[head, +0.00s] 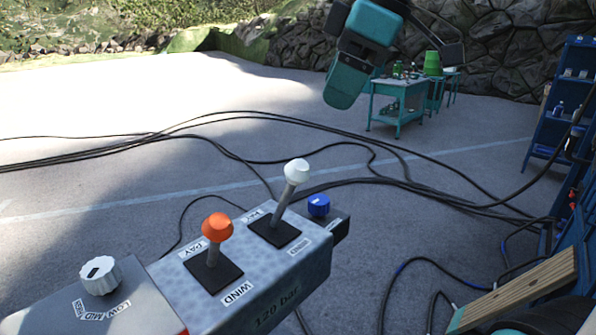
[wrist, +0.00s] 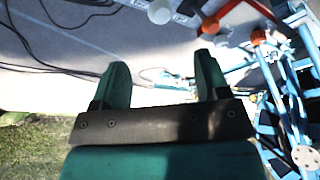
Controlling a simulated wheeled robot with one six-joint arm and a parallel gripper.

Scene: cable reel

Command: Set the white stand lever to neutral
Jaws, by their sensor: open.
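The white stand lever (head: 297,172) rises from a black square plate on the grey control box (head: 270,290). Its shaft leans to the right in the head view. The orange lever (head: 217,227) beside it stands nearly upright. My gripper (head: 345,88) is high in the head view, above and apart from the white lever. In the wrist view my gripper (wrist: 160,65) is open, with nothing between its two green fingers. The white knob (wrist: 160,11) shows at the top edge there, beyond the fingers, with the orange knob (wrist: 212,28) to its right.
A blue knob (head: 319,205) sits just right of the white lever, and a white dial (head: 100,275) is at the lower left. Black cables (head: 230,125) cross the ground. A teal table (head: 398,105) and a blue shelf (head: 570,95) stand behind. Air above the box is clear.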

